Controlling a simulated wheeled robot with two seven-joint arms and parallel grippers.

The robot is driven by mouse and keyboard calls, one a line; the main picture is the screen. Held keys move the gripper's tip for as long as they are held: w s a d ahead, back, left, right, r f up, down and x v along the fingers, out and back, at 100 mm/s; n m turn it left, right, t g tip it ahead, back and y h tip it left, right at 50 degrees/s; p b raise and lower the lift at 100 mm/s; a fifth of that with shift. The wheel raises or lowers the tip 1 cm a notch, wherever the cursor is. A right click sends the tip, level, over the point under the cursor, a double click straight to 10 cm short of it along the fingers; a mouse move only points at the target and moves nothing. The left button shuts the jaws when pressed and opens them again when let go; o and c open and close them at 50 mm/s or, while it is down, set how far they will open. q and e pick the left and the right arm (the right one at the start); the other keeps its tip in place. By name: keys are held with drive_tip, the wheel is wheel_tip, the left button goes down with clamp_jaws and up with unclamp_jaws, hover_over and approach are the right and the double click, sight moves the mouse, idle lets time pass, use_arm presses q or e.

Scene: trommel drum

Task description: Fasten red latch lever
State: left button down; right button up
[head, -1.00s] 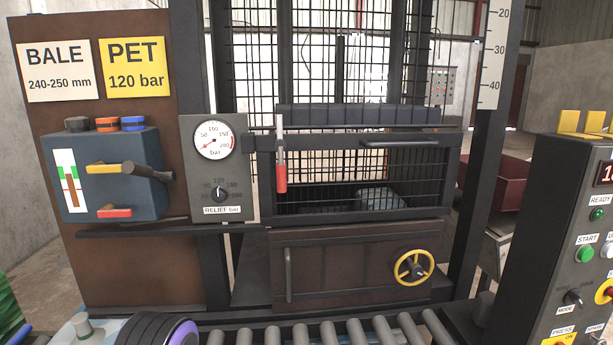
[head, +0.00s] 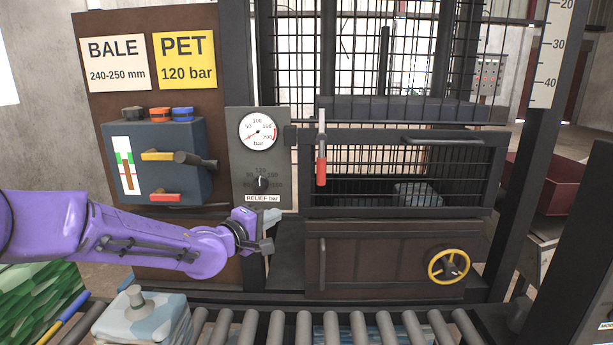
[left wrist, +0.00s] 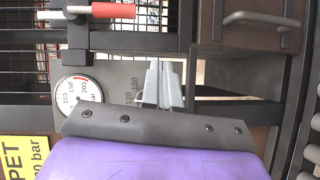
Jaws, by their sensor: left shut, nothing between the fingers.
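The red latch lever (head: 321,171) hangs straight down at the left edge of the mesh door (head: 400,212), its red grip below a pale metal shank. It also shows in the left wrist view (left wrist: 113,10), turned on its side at the top. My left gripper (head: 272,217) is shut and empty, below and to the left of the lever and apart from it, in front of the gauge panel's lower edge. In the left wrist view its grey fingers (left wrist: 165,66) lie together. Whether the door is fully closed is hard to tell. My right gripper is not in view.
The gauge panel (head: 238,150) stands left of the lever, and a blue valve box (head: 190,135) with levers is further left. A lower door has a yellow handwheel (head: 448,266). Rollers (head: 303,325) and a wrapped bundle (head: 139,320) lie in front. Space before the lever looks clear.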

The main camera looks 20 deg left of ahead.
use_arm(q)
wheel_tip(320, 180, up, 8)
drive_tip(key=a+h, duration=0.1)
drive_tip(key=a, duration=0.1)
drive_tip(key=p, duration=0.4)
approach(321, 160)
drive_tip(key=w+a+f, duration=0.3)
drive_tip(key=w, duration=0.3)
drive_tip(key=d, duration=0.1)
drive_tip(key=w+d, duration=0.1)
drive_tip(key=d, duration=0.1)
drive_tip(key=shift+d+f+n+t, duration=0.1)
drive_tip(key=shift+f+n+t, duration=0.1)
drive_tip(key=shift+n+t, duration=0.2)
drive_tip(key=shift+d+f+n, duration=0.1)
drive_tip(key=shift+d+n, duration=0.05)
drive_tip(key=shift+n, duration=0.25)
